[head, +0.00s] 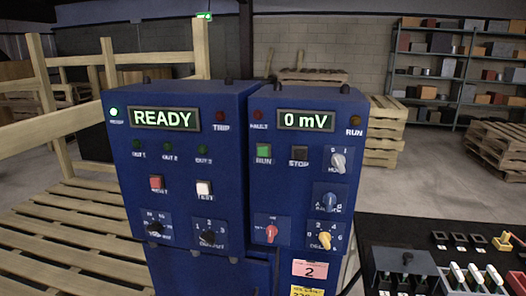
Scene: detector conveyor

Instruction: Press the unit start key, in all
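Two blue control boxes stand side by side. The left box (178,98) has a lit display reading READY (165,118), a red key (156,183) and a white key (204,188) labelled TEST. The right box (350,105) has a display reading 0 mV (306,121). Below that display are a green key (263,151) labelled RUN and a dark key (299,153) labelled STOP. No key is labelled START legibly. The lamp (355,120) over the RUN label at upper right looks dark. Neither of my grippers is in view.
Rotary knobs, including a red one (271,231) and a yellow one (324,238), sit low on the boxes. A black bench (390,228) with switches is at right. Wooden pallets (85,225) are at left. Shelves (460,72) stand behind. The space before the boxes looks clear.

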